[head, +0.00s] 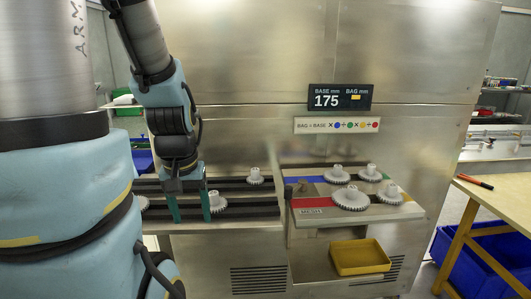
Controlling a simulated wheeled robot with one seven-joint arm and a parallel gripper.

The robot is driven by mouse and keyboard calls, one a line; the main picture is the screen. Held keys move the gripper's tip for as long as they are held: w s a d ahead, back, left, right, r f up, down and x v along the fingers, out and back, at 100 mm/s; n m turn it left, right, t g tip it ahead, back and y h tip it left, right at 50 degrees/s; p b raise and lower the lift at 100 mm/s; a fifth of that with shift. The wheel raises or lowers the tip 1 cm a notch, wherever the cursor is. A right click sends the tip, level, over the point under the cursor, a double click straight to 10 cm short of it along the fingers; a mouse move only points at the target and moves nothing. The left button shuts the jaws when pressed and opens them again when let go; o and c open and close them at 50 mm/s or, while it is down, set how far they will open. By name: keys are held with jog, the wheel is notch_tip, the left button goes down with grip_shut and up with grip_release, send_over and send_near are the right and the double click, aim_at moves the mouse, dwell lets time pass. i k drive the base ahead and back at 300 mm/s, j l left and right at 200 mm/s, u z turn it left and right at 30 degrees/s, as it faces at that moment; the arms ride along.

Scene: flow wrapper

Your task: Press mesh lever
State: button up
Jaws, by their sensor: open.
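The label MESH (311,211) is on the front edge of the right-hand metal shelf (375,215). Just behind it is a red strip (318,199). A small dark blue upright piece (289,191) stands at the shelf's left end; I cannot tell whether it is the mesh lever. Several light grey gears sit on the shelf, among them a large one (351,199) near the front. My gripper (189,206) is open, its teal fingers pointing down over the black rails to the left. A gear (216,204) is close to its right finger; the view does not show whether they touch.
Black rails (250,207) run left of the shelf, with another gear (255,177) at the back. A display (340,97) reads BASE 175, above a strip of coloured dots (337,125). A yellow tray (360,257) is below. A wooden table (505,198) stands right.

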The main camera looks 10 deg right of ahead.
aim_at(303, 184)
jog(key=z, duration=0.95)
